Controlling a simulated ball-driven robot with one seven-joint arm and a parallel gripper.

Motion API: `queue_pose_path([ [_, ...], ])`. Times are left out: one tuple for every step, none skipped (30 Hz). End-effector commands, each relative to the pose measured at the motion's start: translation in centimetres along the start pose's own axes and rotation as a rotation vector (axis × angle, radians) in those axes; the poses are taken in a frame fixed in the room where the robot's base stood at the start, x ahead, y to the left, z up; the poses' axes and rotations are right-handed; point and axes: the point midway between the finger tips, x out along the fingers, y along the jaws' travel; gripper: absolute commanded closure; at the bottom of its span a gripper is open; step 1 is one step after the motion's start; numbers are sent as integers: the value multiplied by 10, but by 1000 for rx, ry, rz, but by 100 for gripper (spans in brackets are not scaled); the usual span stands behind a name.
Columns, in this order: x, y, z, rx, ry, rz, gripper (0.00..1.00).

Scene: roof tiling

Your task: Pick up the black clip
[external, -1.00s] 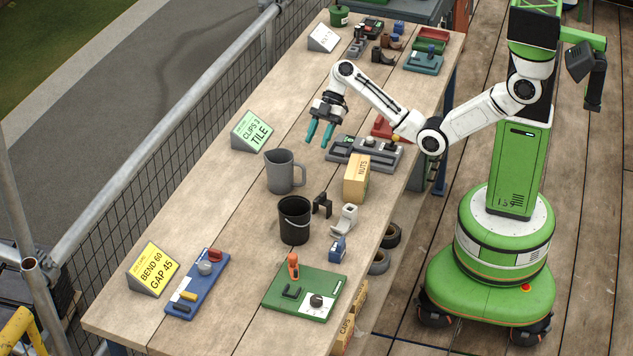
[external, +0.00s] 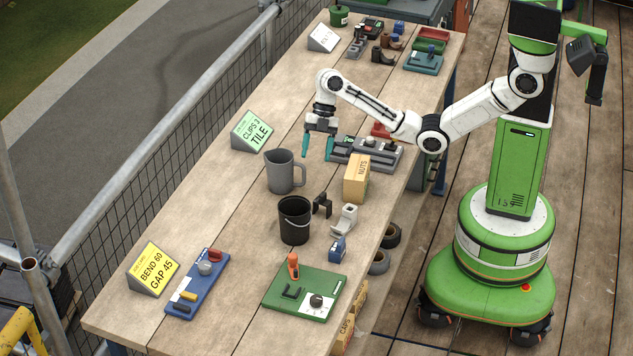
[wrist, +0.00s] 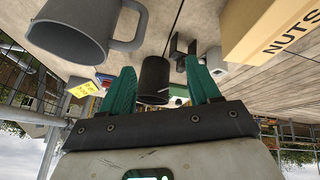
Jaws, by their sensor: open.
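The black clip (external: 321,205) stands on the table just right of the black bucket (external: 294,222) and left of a light grey clip-like piece (external: 344,220). In the wrist view the black clip (wrist: 181,47) shows beyond the fingertips, beside the bucket (wrist: 153,80). My gripper (external: 318,146) is open and empty, with its teal fingers pointing down above the table. It is behind the grey jug (external: 284,172), well apart from the clip. In the wrist view my gripper's two fingers (wrist: 161,82) are spread.
The jug and the NUTS box (external: 356,179) stand between my gripper and the clip, with a gap between them. A grey tool fixture (external: 365,153) lies to the right of my gripper. A green board (external: 304,293) and blue board (external: 197,285) lie at the near end.

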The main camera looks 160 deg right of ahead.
Motion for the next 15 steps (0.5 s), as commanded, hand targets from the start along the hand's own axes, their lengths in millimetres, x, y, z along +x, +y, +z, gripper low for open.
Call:
queue_pose_path([
  [4,2,-24,-151,-65,-65,38],
  [8,1,-34,-241,-101,-101,38],
  [14,0,-46,-357,-146,-150,38],
  [18,-1,-54,-441,-177,-186,38],
  [22,-2,-62,-521,-206,-222,38],
  [26,-4,-72,-618,-239,-267,38],
  [29,-5,-78,-684,-260,-297,38],
  [31,-6,-84,-743,-279,-325,38],
  [34,-8,-90,-810,-299,-358,38],
  [36,-9,-94,-852,-311,-378,38],
  [38,-10,-97,-887,-321,-396,38],
  [40,-11,-99,-921,-331,-414,38],
  [42,-12,-100,-940,-336,-424,38],
  [44,-12,-100,-952,-339,-431,38],
  [48,-14,-99,-962,-340,-436,38],
])
